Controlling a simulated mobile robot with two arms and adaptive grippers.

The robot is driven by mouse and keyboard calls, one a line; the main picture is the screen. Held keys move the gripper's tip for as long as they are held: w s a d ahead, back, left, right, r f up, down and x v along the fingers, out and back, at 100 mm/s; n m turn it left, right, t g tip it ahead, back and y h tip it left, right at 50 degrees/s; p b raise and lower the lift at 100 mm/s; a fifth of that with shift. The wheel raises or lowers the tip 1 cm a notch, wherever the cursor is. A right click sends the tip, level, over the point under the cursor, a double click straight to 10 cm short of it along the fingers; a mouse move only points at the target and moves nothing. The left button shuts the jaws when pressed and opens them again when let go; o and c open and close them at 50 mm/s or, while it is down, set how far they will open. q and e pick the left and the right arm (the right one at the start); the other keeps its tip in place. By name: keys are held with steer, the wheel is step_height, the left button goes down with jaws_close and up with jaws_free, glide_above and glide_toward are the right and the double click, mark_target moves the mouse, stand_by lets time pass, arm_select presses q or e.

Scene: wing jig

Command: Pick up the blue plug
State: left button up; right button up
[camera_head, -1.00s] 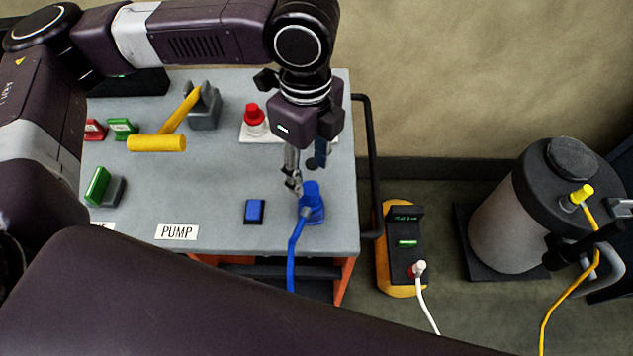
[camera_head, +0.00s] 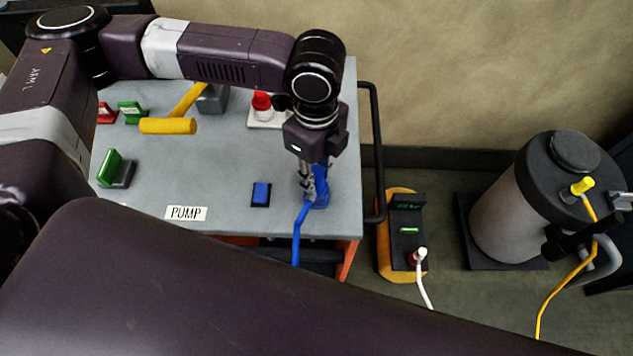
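The blue plug (camera_head: 322,199) stands near the front right corner of the grey bench top (camera_head: 225,150), with a blue cable (camera_head: 297,245) running over the front edge. My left gripper (camera_head: 312,188) points down at the plug. One grey finger overlaps the plug in this view, and the other finger is mostly hidden. I cannot tell whether the fingers are closed on the plug. My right gripper is not in view.
A blue switch (camera_head: 261,195), a PUMP label (camera_head: 186,213), a yellow-handled lever (camera_head: 170,125) and a red knob (camera_head: 262,102) are on the bench. A black rail (camera_head: 376,160) lines its right side. A yellow-black unit (camera_head: 405,235) and a tank (camera_head: 512,215) stand right.

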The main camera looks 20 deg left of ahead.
arm_select(q)
steer(key=shift+c, duration=1.3)
jaws_close()
steer(key=shift+r, duration=0.45)
step_height(320, 180, up, 22)
steer(key=p, duration=0.3)
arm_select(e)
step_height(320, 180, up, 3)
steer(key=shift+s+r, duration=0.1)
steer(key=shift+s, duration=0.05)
